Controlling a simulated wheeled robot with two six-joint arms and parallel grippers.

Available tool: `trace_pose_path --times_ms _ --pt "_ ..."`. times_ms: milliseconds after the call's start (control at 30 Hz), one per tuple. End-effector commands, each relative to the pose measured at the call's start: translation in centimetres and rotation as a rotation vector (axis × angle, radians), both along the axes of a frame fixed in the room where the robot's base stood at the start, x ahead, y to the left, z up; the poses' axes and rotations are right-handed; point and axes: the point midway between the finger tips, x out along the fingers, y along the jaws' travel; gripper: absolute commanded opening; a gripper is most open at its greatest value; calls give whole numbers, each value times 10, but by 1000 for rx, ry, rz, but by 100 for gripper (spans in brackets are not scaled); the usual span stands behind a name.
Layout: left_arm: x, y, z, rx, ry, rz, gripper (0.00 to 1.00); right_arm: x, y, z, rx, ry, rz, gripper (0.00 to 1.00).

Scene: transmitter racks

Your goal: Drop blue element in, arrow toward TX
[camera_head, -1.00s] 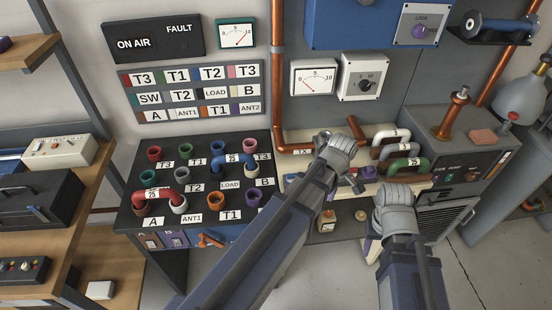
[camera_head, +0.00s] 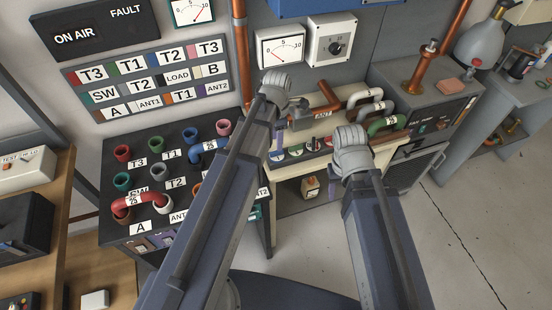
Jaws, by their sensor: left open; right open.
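My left gripper (camera_head: 276,86) is over the back of the cream bench (camera_head: 290,170), in front of the copper line (camera_head: 327,107); its fingers are seen from behind. My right gripper (camera_head: 350,146) is over the right part of the bench, near a green U-link (camera_head: 386,124). I see nothing held in either gripper. A row of small round elements lies on the bench between them, including a green-topped one (camera_head: 296,151) and a red one (camera_head: 313,145). A blue-violet upright piece (camera_head: 279,137) stands below the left gripper; I cannot tell whether it is the blue element. No arrow is readable.
A patch panel (camera_head: 110,232) with coloured sockets and a red U-link (camera_head: 142,203) stands left. A meter (camera_head: 280,48) and a knob box (camera_head: 332,40) are on the wall behind. A grey cabinet (camera_head: 425,90) stands right. Floor is clear at lower right.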

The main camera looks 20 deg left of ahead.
Motion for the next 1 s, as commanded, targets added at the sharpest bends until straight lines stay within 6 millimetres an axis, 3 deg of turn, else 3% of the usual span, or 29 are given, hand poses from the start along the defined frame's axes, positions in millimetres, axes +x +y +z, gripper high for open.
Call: trace_pose_path --times_ms 267,700,1000 --pt "0 0 -8 0 0 -1 50 0 0 -8 0 0 0 50" --pt "-2 0 -55 0 0 -1 50 0 0 -55 0 0 0 50" --pt "-2 0 -55 0 0 -1 50 0 0 -55 0 0 0 50"
